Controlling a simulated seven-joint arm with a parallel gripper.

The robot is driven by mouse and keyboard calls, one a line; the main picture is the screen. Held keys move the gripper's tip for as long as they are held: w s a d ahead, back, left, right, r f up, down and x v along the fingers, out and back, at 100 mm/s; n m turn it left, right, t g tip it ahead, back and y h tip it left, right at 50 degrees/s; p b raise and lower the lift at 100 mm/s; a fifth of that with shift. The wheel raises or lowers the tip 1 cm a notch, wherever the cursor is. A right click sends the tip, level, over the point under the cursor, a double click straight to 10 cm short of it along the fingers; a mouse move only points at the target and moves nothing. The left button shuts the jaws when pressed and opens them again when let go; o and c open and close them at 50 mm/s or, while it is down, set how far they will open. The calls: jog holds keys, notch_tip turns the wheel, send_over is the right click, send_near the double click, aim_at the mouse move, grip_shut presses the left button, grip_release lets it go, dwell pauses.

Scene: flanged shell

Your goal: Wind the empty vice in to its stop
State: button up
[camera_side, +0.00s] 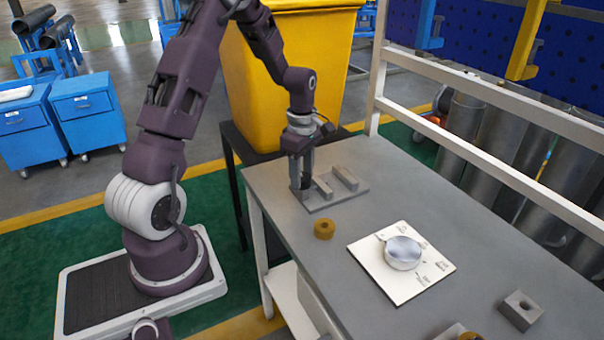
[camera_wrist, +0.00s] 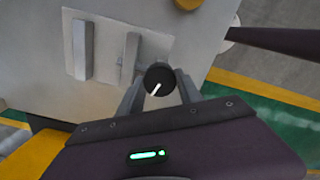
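The vice is a grey base plate (camera_side: 322,205) with two upright jaws, at the far left corner of the table. The jaws (camera_side: 345,177) stand apart with nothing between them. In the wrist view the vice plate (camera_wrist: 105,75) shows both jaws, and a black round knob (camera_wrist: 159,79) with a white line sits at the end of the vice's screw. My gripper (camera_side: 303,180) points down at the vice's left end. In the wrist view its fingers (camera_wrist: 160,88) flank the knob on both sides with no clear gap, so it looks shut on it.
A brown ring-shaped part (camera_side: 324,229) lies in front of the vice. A grey block with a hole (camera_side: 520,310) is near the right. A yellow bin (camera_side: 290,75) stands behind my arm.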

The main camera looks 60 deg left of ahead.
jog(key=c, duration=0.4)
